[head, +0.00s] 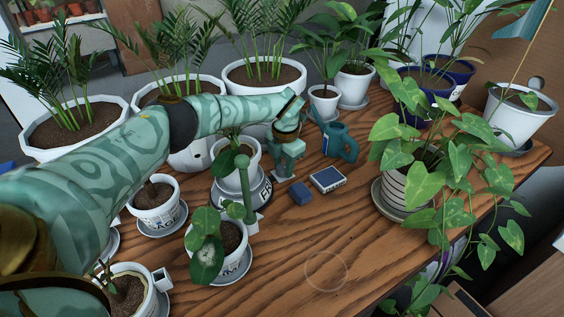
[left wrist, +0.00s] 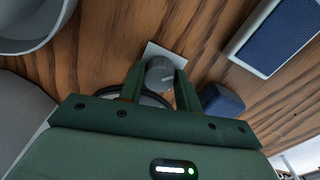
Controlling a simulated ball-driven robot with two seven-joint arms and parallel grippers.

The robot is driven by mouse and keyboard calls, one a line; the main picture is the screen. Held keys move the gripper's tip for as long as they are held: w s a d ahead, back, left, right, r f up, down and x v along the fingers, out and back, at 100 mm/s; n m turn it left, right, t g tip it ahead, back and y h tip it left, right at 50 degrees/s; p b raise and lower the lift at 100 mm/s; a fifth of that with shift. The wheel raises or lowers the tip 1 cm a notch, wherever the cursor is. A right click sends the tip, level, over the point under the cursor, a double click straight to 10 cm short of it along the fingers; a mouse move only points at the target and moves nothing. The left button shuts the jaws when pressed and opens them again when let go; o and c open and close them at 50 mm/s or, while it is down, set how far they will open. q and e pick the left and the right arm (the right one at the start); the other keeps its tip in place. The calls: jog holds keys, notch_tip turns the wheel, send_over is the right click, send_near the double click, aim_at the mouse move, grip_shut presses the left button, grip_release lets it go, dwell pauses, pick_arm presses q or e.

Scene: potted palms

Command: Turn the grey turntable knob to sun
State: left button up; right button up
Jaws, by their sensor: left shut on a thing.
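The grey knob (left wrist: 160,76) shows in the left wrist view, on a small white plate (left wrist: 153,50) on the wooden table. A pale line runs across its top, nearly level in that picture. My left gripper (left wrist: 160,84) is shut on the knob, one finger on each side. In the head view my left gripper (head: 283,172) reaches down beside a round dark stand (head: 262,190) with a white label, under a potted plant (head: 240,153). There the knob is mostly hidden by the gripper. I cannot make out a sun mark. My right gripper is not in view.
A dark blue block (head: 301,192) and a blue-topped white box (head: 328,180) lie right of the gripper. A teal watering can (head: 340,140) stands behind them. Several potted plants crowd the back and left. The front middle of the table (head: 330,245) is clear.

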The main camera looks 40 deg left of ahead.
aim_at(281, 169)
pick_arm(q)
jog(key=m, duration=0.3)
jog(key=shift+m+p, duration=0.35)
jog(key=shift+m, duration=0.05)
jog(key=m, duration=0.7)
jog(key=shift+s+m, duration=0.1)
jog(key=shift+m, duration=1.5)
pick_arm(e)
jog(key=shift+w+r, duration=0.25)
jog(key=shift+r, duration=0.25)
pick_arm(q)
jog(key=shift+h, duration=0.3)
jog(key=o, duration=1)
jog(key=shift+c, duration=0.2)
notch_tip(281, 169, up, 16)
jog(key=p, duration=0.6)
jog(key=shift+s+r, duration=0.15)
jog(key=shift+s, duration=0.25)
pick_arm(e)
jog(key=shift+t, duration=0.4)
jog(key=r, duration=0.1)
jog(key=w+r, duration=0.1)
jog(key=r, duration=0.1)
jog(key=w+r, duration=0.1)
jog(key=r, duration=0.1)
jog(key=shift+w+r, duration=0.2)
